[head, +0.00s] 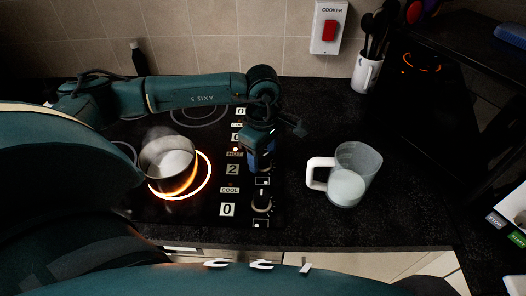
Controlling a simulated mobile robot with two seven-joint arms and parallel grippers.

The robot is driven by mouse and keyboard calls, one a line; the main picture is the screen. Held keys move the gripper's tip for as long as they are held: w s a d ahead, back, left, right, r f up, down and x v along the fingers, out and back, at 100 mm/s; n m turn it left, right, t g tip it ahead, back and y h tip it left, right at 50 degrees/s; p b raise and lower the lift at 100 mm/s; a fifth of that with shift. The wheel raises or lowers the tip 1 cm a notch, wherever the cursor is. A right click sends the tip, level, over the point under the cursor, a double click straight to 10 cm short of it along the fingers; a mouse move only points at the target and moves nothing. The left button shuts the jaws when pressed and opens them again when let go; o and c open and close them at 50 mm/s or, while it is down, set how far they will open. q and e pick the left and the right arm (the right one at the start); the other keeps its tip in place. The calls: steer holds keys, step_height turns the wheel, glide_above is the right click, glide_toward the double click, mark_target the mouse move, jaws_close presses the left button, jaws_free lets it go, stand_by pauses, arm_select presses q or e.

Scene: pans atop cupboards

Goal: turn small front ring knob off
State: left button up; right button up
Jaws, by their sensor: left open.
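The black hob (155,213) has a front ring (206,178) glowing orange under a steel pan of pale liquid (166,158). Its control strip carries a column of knobs and number displays. One display (232,169) reads 2, with a HOT label above it and a COOL label below. My left gripper (263,172) points down over the knob beside the 2. It is open, and its body hides most of that knob; I cannot tell whether the fingers touch it. The nearest knob (262,204) is in clear view beside a 0 display (227,209). My right gripper is not in view.
A clear jug (357,164) with white contents stands on the black worktop right of the controls. Farther back are a white utensil pot (366,73) and a dark bottle (138,58). A red cooker switch (329,30) is on the tiled wall. Worktop around the jug is free.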

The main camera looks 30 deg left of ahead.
arm_select(q)
steer(key=shift+f, duration=0.2)
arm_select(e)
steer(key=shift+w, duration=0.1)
arm_select(q)
steer(key=c, duration=1)
steer(key=shift+o, duration=0.2)
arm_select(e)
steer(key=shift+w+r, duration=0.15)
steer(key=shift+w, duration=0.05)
